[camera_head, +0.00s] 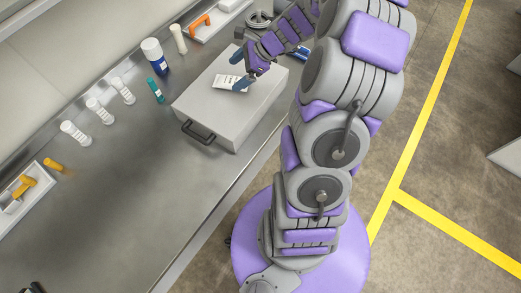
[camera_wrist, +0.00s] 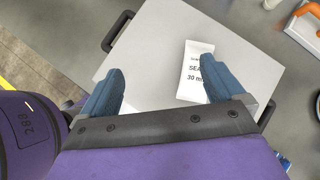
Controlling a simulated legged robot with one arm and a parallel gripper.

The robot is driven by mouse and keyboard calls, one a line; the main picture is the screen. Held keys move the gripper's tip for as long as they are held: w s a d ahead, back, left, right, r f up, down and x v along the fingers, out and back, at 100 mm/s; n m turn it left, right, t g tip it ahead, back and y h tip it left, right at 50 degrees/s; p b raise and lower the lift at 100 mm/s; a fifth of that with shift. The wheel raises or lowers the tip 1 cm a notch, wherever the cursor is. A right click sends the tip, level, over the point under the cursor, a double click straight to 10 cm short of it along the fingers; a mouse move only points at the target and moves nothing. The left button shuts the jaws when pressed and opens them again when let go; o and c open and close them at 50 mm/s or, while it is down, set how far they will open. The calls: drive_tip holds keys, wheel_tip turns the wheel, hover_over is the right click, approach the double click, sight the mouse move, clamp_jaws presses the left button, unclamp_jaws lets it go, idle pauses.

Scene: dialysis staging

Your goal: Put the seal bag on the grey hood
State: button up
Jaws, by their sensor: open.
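The seal bag (camera_head: 226,81) is a small white packet with dark print, lying flat on top of the grey hood (camera_head: 205,103). The hood is a light grey box with a dark handle (camera_head: 198,132) on its front side. In the wrist view the bag (camera_wrist: 196,64) shows "SEA" and "30 m", and its right part is hidden behind the right blue finger. The hood's pale top (camera_wrist: 150,60) fills the middle of that view. My gripper (camera_wrist: 163,70) is open, with nothing held between its fingers. In the head view my gripper (camera_head: 240,70) is over the hood, close to the bag.
Trays with orange items lie at the top (camera_head: 218,17) and lower left (camera_head: 14,205). The front bench (camera_head: 120,215) is mostly clear.

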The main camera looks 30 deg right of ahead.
drive_tip(key=s+a+r+n+g+h, duration=0.1)
drive_tip(key=s+a+r+n+g, duration=0.1)
drive_tip(key=s+a+r+n, duration=0.35)
drive_tip(key=s+a+r+n+g, duration=0.3)
drive_tip(key=s+a+n, duration=0.35)
drive_tip(key=a, duration=0.35)
drive_tip(key=s+r+n+g+h, duration=0.1)
drive_tip(key=s+n+h, duration=0.5)
drive_tip(key=s, duration=1.5)
drive_tip(key=r+n, duration=0.1)
drive_tip(key=n, duration=0.3)
drive_tip(key=shift+d+r+n+g, duration=0.15)
drive_tip(key=shift+d+n+g, duration=0.1)
drive_tip(key=shift+n+g, duration=0.15)
